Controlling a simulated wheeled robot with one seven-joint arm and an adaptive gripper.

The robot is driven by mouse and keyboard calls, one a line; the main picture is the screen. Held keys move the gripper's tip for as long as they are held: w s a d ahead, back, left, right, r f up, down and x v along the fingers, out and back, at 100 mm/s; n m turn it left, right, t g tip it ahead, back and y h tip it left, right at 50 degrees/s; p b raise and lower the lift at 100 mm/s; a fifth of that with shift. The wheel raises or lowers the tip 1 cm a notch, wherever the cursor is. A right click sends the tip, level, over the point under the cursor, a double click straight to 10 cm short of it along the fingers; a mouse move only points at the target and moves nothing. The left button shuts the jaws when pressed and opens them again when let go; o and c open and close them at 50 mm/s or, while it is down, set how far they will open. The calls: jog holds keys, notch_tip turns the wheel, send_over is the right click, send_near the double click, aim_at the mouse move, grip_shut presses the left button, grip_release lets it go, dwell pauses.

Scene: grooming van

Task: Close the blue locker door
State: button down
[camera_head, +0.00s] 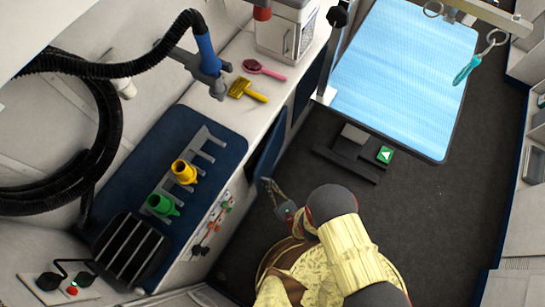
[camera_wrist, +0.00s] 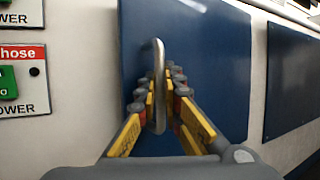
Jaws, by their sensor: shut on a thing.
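The blue locker door (camera_head: 268,150) stands ajar from the front of the white counter in the head view. In the wrist view the door (camera_wrist: 215,50) fills the middle as a flat blue panel. A curved metal handle (camera_wrist: 158,75) stands upright on it. My gripper (camera_wrist: 160,85) has its yellow and grey fingers on both sides of this handle and is shut on it. In the head view my gripper (camera_head: 272,190) is at the door's near edge, and the handle is too small there to make out clearly.
A second blue panel (camera_wrist: 292,85) is to the right of the door. A blue-topped table (camera_head: 400,75) and a black pedal base (camera_head: 350,155) stand to the right over dark floor.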

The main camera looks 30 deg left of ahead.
jog(key=shift+a, duration=0.35)
jog(key=c, duration=2.2)
grip_release()
jog(key=shift+t, duration=0.3)
